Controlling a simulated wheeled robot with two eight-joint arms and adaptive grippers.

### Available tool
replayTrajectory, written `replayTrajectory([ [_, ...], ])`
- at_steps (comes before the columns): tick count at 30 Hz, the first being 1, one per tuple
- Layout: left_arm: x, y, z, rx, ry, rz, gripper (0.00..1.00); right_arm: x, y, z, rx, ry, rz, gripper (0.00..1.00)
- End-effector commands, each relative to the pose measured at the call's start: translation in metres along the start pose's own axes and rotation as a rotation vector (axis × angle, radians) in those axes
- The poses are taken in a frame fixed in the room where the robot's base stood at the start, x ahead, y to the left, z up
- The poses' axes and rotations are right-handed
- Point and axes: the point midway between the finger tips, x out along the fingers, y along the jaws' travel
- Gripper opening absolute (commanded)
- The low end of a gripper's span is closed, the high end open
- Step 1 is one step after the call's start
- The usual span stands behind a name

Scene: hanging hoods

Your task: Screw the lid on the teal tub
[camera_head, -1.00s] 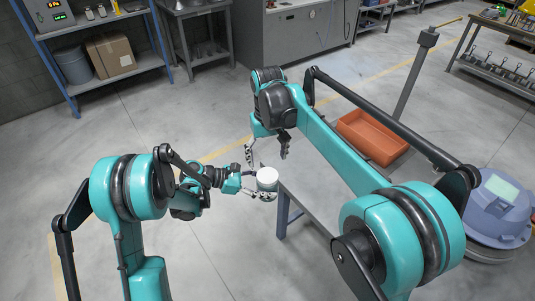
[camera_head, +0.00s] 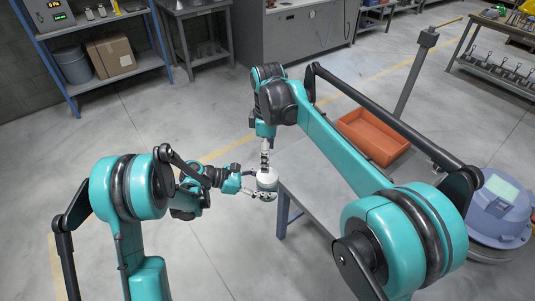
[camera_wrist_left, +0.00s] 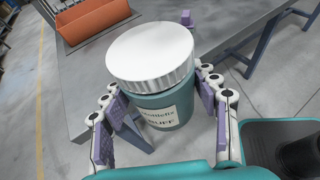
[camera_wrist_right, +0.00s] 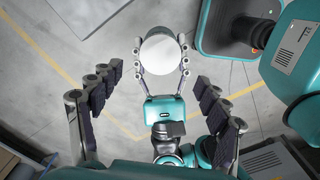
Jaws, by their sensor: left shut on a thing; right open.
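The teal tub (camera_wrist_left: 160,112) is upright in my left gripper (camera_head: 256,192), whose fingers press on both sides of it. The left wrist view shows these fingers (camera_wrist_left: 155,88) and a printed label on the tub. A white ribbed lid (camera_wrist_left: 150,52) sits on top of the tub; I cannot tell whether its threads are engaged. My right gripper (camera_head: 265,163) points down above the lid. In the right wrist view my right gripper (camera_wrist_right: 157,75) is open and empty, and the lid (camera_wrist_right: 160,55) shows beyond its spread fingers.
A grey table (camera_head: 306,165) stands close on the right of the tub, with an orange tray (camera_head: 372,137) on it. A blue-grey machine (camera_head: 497,205) is at the far right. A shelf with a cardboard box (camera_head: 110,54) is at the back left.

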Motion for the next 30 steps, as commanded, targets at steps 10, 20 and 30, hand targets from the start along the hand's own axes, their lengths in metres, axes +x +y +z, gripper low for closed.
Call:
replayTrajectory([
  [10,0.0,0.0,0.001,0.0,-0.001,0.0,0.0,0.037,0.001,0.0,0.002,0.0,0.0,0.76],
  [20,0.0,0.0,0.001,0.0,-0.001,0.0,0.0,0.076,0.0,0.0,0.002,0.0,0.0,0.76],
  [30,0.0,0.0,0.001,0.0,-0.001,0.0,0.0,0.08,0.0,0.0,0.002,0.0,0.0,0.76],
])
